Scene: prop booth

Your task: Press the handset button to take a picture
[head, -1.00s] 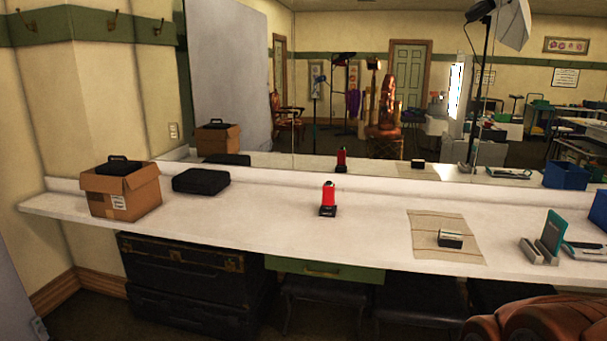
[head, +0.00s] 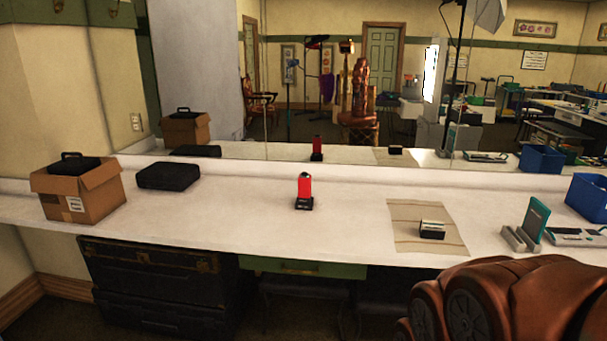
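A small red device with a black base (head: 304,191) stands upright on the middle of the white counter; it may be the handset, but I cannot tell, and no button can be made out on it. A teal and grey device (head: 536,219) stands tilted in a grey holder (head: 514,239) at the right of the counter. A flat grey and teal device (head: 575,237) lies beside it. My arm shows as copper-brown links at the lower right. My gripper is not in view.
The white counter (head: 250,215) runs along a mirror. A cardboard box (head: 90,203) and a black case (head: 167,176) are at left. A beige mat (head: 408,239) bears a small black and white block (head: 432,230). A blue bin (head: 590,198) stands at right. Black trunks (head: 150,285) are below.

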